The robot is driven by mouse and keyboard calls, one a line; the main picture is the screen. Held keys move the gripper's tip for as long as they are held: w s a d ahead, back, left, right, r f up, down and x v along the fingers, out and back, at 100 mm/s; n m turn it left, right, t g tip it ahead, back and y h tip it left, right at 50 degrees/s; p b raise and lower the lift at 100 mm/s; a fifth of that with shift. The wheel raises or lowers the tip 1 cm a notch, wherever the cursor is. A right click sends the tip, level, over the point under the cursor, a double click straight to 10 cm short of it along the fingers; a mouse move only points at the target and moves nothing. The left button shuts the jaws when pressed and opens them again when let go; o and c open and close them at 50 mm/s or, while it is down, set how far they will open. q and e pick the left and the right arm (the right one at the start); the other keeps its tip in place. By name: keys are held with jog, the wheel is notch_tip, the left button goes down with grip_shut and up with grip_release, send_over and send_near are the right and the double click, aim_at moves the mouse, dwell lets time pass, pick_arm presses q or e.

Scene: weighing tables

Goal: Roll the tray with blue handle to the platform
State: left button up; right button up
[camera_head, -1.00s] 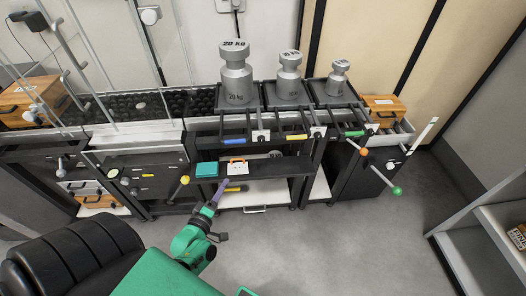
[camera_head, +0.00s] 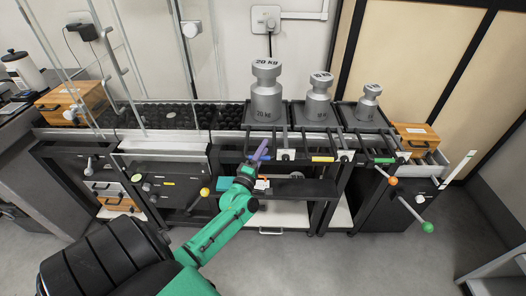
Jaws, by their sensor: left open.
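The tray (camera_head: 247,117) at the left of the row of three is dark and carries the large grey 20 kg weight (camera_head: 267,98). Its blue handle is at the front and mostly hidden behind my left gripper. The platform (camera_head: 165,116) is the dark, studded surface directly left of this tray, behind clear panels. My left gripper (camera_head: 263,146), with purple fingers, is open and raised at the front of this tray, by the blue handle. I cannot tell whether it touches the handle. My right gripper is not in view.
Two smaller weights (camera_head: 318,98) (camera_head: 368,103) stand on trays with yellow (camera_head: 322,159) and green (camera_head: 384,161) handles. A wooden box (camera_head: 415,136) is at the right. Knobbed levers stick out in front.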

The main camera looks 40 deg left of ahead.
pick_arm(q)
grip_shut()
dwell(1.4)
